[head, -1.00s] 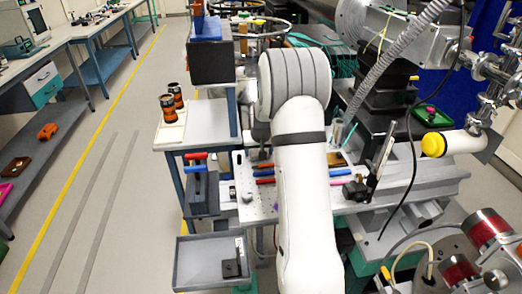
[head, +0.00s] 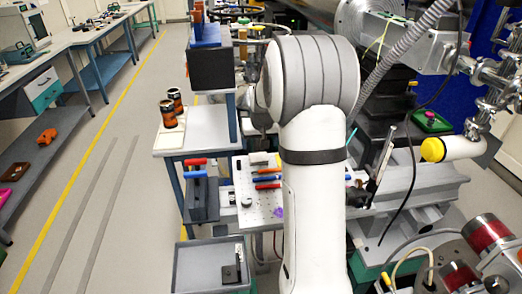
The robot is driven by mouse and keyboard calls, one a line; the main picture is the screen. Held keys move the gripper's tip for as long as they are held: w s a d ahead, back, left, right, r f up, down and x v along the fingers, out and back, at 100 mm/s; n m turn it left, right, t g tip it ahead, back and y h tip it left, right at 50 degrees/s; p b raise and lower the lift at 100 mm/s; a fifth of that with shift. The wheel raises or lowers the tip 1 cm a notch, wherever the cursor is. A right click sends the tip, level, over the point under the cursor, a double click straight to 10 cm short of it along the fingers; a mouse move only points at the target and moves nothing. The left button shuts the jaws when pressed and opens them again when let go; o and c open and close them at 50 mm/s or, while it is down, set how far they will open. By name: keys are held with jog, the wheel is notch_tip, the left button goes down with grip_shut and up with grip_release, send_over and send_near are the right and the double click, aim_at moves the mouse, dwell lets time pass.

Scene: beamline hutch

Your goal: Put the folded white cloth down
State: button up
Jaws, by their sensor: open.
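I cannot make out the folded white cloth for certain. A small pale piece (head: 258,158) lies on the white perforated board (head: 243,193), left of my arm, but it is too small to tell what it is. My white arm stands in the middle of the head view and covers much of the bench. My gripper is hidden behind the arm. Only a bit of my grey wrist shows at the arm's left edge.
Red and blue handled tools (head: 268,179) lie on the board. A grey tray (head: 207,268) holds a small black bracket. Two dark orange-banded cylinders (head: 168,113) stand on a white side table (head: 208,135). A yellow-capped pipe (head: 434,149) juts in at right.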

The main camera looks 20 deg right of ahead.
jog(key=s+a+r+n, duration=0.1)
jog(key=s+a+r, duration=0.3)
jog(key=s+a, duration=0.3)
jog(key=s+a+r+n, duration=0.1)
jog(key=s+a+r, duration=0.35)
jog(key=s, duration=0.45)
jog(key=s+a+f+g, duration=0.1)
jog(key=s+a, duration=0.1)
jog(key=s, duration=0.5)
jog(key=s+a+f+n+g+y, duration=0.1)
jog(key=s+a, duration=0.2)
jog(key=s, duration=0.5)
jog(key=shift+s+a+f, duration=0.2)
jog(key=shift+a+f, duration=0.05)
jog(key=shift+f, duration=0.15)
jog(key=shift+d+r+p, duration=0.1)
jog(key=shift+r+p, duration=0.4)
jog(key=shift+r, duration=0.1)
